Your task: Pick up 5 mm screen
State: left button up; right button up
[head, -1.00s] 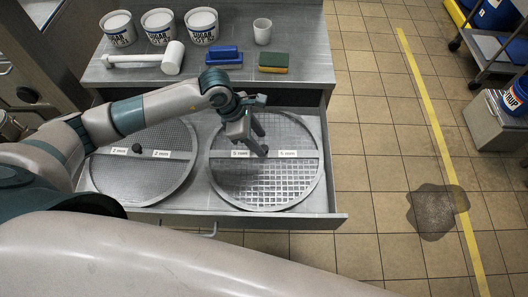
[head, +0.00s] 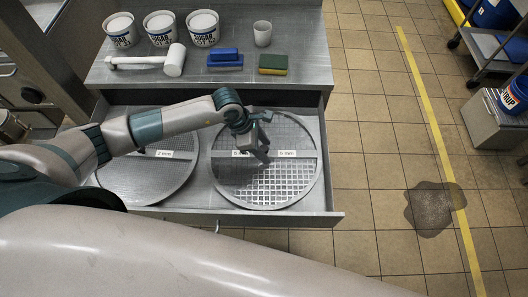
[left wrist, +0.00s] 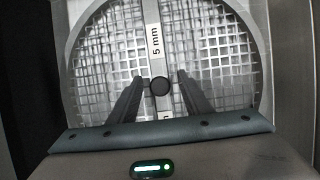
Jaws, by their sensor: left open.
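The 5 mm screen (head: 287,182) is a round metal sieve with a coarse square grid, lying flat on the right side of the open drawer. In the left wrist view, its crossbar carries a "5 mm" label (left wrist: 156,42) and a dark round knob (left wrist: 160,86). My left gripper (head: 261,156) is over the middle of this screen, open and empty. In the left wrist view, its fingers (left wrist: 159,78) stand on either side of the knob, apart from it; their height above the bar is hard to tell. My right gripper is not in view.
A finer-mesh screen (head: 165,185) lies left in the drawer (head: 325,217), partly under my arm. The counter behind holds several tubs (head: 203,27), a mallet (head: 174,60), a blue brush (head: 224,59), a sponge (head: 273,63) and a cup (head: 262,33). A dark puddle (head: 433,208) is on the floor at right.

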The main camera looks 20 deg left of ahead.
aim_at(264, 147)
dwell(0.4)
pick_arm(q)
grip_shut()
notch_tip(264, 147, up, 18)
jog(key=b, duration=0.6)
dwell(0.7)
